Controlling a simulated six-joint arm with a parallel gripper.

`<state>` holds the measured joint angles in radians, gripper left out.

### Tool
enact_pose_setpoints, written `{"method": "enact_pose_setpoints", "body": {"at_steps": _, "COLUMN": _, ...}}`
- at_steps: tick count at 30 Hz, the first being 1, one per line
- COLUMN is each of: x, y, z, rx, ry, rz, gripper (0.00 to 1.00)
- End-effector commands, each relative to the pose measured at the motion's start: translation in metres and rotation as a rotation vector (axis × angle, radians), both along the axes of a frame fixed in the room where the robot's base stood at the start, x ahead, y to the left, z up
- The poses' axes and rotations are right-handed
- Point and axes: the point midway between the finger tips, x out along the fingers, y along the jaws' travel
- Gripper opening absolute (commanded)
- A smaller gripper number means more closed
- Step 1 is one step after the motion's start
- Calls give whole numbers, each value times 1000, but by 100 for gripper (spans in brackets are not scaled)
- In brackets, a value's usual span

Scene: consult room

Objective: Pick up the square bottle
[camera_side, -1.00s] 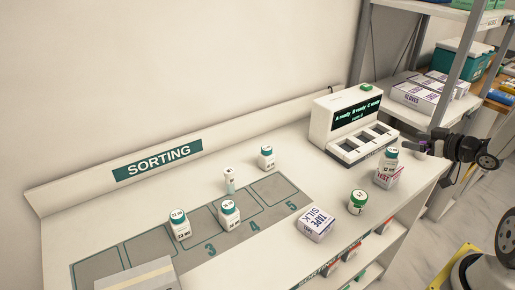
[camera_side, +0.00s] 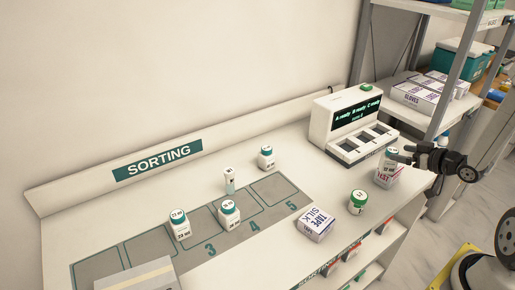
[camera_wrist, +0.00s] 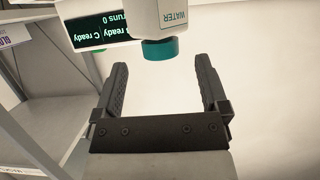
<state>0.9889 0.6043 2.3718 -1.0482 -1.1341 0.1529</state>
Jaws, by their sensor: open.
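A white, flat-sided bottle with a teal cap (camera_side: 387,170) stands upright on a small box marked in red (camera_side: 393,180), near the right end of the counter. In the wrist view the bottle (camera_wrist: 173,17) appears cap down, with a WATER label, its upper part cut off by the frame. My gripper (camera_side: 403,158) is open and empty, reaching in from the right close to the bottle. In the wrist view the cap lies between and just beyond the fingertips (camera_wrist: 162,62). I cannot tell whether a finger touches it.
A white device (camera_side: 345,125) with a display stands behind the bottle. A green-capped jar (camera_side: 358,203) and a TAPE SILK box (camera_side: 316,224) are in front. Several other bottles stand farther left around the numbered mat (camera_side: 175,243). A shelf rack (camera_side: 450,90) rises behind right.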

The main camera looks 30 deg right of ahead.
Motion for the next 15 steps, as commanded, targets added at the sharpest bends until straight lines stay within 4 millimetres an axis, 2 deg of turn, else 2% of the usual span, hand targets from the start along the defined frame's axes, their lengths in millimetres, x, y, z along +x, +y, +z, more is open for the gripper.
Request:
{"method": "enact_pose_setpoints", "body": {"at_steps": 10, "x": 8, "y": 0, "z": -3, "rx": -1, "ry": 0, "rz": 0, "gripper": 94}}
{"method": "enact_pose_setpoints", "body": {"at_steps": 15, "x": 20, "y": 1, "z": -7, "rx": 0, "ry": 1, "rz": 3, "gripper": 94}}
